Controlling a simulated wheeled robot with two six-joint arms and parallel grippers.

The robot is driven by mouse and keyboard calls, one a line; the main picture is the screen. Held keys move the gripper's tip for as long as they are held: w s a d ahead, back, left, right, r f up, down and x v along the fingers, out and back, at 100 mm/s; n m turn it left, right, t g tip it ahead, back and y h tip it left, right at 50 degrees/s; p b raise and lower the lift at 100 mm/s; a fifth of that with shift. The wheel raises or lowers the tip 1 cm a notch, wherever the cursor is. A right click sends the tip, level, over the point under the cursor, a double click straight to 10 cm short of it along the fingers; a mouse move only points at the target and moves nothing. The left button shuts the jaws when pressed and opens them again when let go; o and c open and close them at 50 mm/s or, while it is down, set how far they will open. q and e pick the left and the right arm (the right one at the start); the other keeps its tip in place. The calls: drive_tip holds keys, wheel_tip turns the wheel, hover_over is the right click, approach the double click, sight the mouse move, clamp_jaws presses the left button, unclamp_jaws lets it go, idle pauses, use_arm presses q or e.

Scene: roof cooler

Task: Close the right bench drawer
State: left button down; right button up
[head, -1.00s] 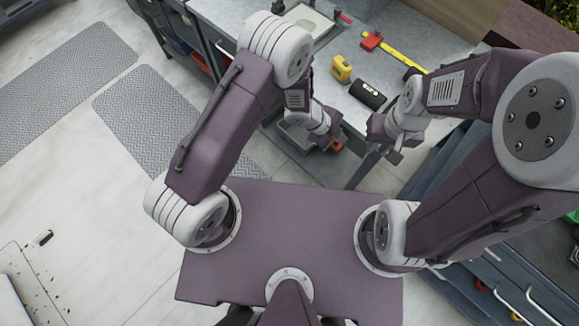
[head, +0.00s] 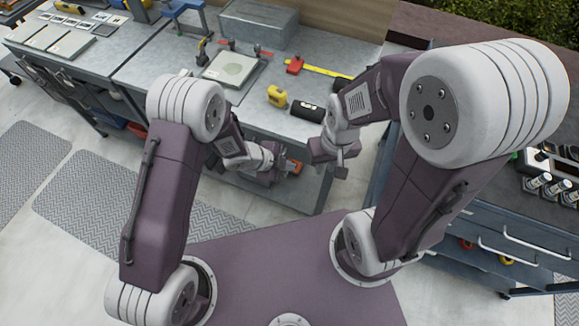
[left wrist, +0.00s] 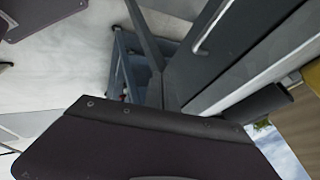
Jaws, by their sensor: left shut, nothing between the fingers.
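The grey metal workbench (head: 230,105) stands ahead in the head view. The right bench drawer is largely hidden behind my left wrist and gripper, so I cannot tell how far it stands out. My left gripper (head: 290,168) is shut and empty, low at the bench's front edge, close to a small orange piece (head: 297,167). In the left wrist view a grey front with a pale bar handle (left wrist: 208,28) runs diagonally; I cannot tell which drawer it belongs to. My right gripper (head: 341,168) hangs at the bench's right front corner; its finger opening is unclear.
On the bench lie a yellow tape measure (head: 277,96), a black cylinder (head: 307,112), a yellow level with a red end (head: 320,72) and a grey box (head: 258,22). A blue-grey drawer cabinet (head: 470,225) stands at right. Grey mats (head: 90,190) lie on the floor at left.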

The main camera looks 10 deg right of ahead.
use_arm(q)
drive_tip(key=w+a+r+n+t+y, duration=0.1)
drive_tip(key=w+a+r+n+t, duration=0.15)
drive_tip(key=a+r, duration=0.35)
drive_tip(key=w+a+r+n+t+y+p, duration=0.1)
drive_tip(key=w+a+r+n, duration=0.15)
drive_tip(key=a+r, duration=0.3)
drive_tip(key=w+a+r+n+t+y, duration=0.1)
drive_tip(key=w+a+r+n+t, duration=0.1)
drive_tip(key=w+a+r, duration=0.3)
drive_tip(key=s+a+r+n+g+y, duration=0.2)
drive_tip(key=s+a+n+y, duration=0.2)
drive_tip(key=s+a+n, duration=0.6)
drive_tip(key=s+a+f+n+g, duration=0.1)
drive_tip(key=s+f+n+g, duration=0.2)
drive_tip(key=s+n, duration=0.4)
drive_tip(key=shift+s+f+g, duration=0.2)
drive_tip(key=shift+s+g, duration=0.45)
drive_tip(key=shift+s, duration=0.35)
drive_tip(key=shift+s+a, duration=0.1)
drive_tip(key=shift+n, duration=0.3)
